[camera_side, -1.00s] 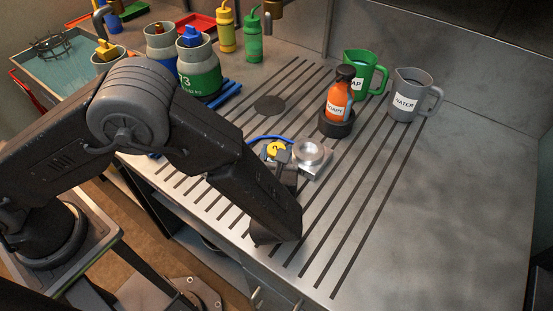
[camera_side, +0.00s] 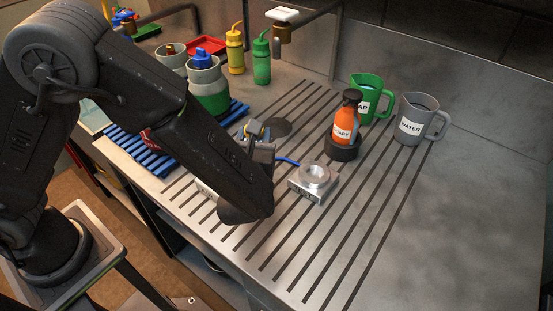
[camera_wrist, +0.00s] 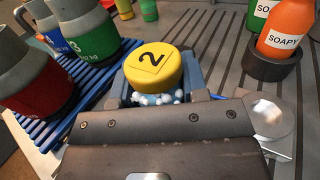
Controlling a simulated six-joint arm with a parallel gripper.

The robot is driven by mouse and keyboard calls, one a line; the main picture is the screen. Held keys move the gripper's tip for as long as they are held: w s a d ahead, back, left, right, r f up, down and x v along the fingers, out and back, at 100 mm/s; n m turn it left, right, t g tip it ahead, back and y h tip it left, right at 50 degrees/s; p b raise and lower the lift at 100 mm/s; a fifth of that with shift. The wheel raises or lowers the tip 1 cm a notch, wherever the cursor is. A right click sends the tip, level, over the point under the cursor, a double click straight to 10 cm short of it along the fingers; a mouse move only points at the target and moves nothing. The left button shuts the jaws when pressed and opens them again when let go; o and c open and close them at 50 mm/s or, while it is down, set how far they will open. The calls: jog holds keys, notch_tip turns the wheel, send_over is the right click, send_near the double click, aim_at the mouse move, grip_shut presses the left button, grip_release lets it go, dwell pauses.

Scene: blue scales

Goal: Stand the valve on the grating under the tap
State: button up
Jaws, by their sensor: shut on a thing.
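The valve (camera_wrist: 152,68) has a yellow round cap marked 2, with white and pale-blue foam-like bits beneath it. My gripper (camera_wrist: 155,92) is shut on it, a finger on each side. In the side view my gripper (camera_side: 259,140) is over the slotted worktop, left of the scale; the arm hides most of the valve there.
A metal scale (camera_side: 308,186) with a blue cable stands right of my gripper. An orange soapy bottle (camera_side: 346,122) stands in a black holder, with green (camera_side: 372,100) and grey (camera_side: 413,120) jugs behind. The front right is clear.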

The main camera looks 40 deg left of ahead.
jog(key=a+r, duration=0.2)
jog(key=a, duration=0.2)
jog(key=w+a, duration=0.2)
jog(key=w, duration=0.7)
jog(key=w+a, duration=0.2)
jog(key=w, duration=0.7)
notch_tip(320, 180, down, 6)
jog(key=shift+w+r, duration=0.15)
jog(key=shift+r, duration=0.1)
jog(key=shift+f, duration=2.2)
jog(key=shift+f, duration=0.1)
jog(key=o, duration=1.2)
